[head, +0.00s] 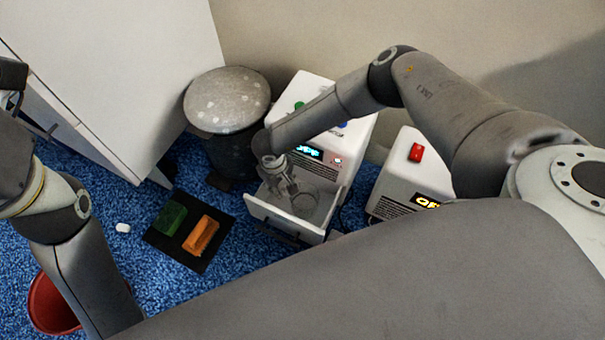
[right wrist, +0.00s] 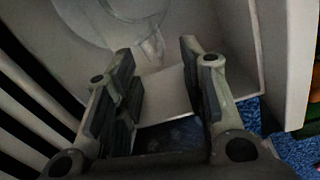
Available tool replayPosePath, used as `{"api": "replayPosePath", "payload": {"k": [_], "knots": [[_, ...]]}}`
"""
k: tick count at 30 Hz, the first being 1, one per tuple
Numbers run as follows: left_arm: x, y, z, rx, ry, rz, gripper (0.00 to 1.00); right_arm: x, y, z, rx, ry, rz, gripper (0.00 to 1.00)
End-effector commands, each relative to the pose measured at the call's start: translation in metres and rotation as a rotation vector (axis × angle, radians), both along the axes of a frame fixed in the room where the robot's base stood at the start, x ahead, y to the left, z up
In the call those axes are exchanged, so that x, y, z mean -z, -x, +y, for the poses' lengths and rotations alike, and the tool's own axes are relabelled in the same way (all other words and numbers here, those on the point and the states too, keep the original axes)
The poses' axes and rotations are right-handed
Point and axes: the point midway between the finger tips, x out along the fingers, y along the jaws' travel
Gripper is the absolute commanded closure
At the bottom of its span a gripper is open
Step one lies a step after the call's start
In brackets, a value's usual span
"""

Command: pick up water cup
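The water cup (head: 307,202) looks like a clear, round vessel inside the pulled-out drawer (head: 293,228) of a white machine (head: 335,150). It is hard to make out against the pale drawer. My right gripper (head: 284,196) points down into the drawer, at the left side of the cup. In the right wrist view my right gripper (right wrist: 162,75) is open, with nothing between its fingers. The cup's clear round wall (right wrist: 112,32) shows there beyond the fingertips, at the upper left. My left gripper is not visible; only my left arm shows.
A second white machine (head: 402,180) with a red button stands to the right. A dark bin with a round grey lid (head: 227,100) stands left of the drawer. A black mat (head: 186,246) holds a green and an orange block. A red bucket (head: 45,305) is at lower left.

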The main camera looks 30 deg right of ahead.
Motion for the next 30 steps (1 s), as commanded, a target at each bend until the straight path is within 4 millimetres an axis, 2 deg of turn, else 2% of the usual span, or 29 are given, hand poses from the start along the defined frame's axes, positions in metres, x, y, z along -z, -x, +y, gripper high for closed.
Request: {"api": "replayPosePath", "payload": {"k": [1,6,19,28,30], "knots": [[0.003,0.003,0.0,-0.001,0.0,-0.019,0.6,0.014,0.001,-0.003,0.001,0.002,0.001,0.62],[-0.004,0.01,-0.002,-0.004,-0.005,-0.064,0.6,0.031,0.001,-0.005,0.0,0.0,0.0,0.62],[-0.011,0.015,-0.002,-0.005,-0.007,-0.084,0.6,0.036,0.001,-0.005,0.001,-0.001,0.0,0.62],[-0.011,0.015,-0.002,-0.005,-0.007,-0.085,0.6,0.036,0.001,-0.005,0.001,-0.001,0.0,1.0],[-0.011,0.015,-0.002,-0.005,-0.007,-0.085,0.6,0.036,0.001,-0.005,0.001,-0.001,0.0,1.0]]}}
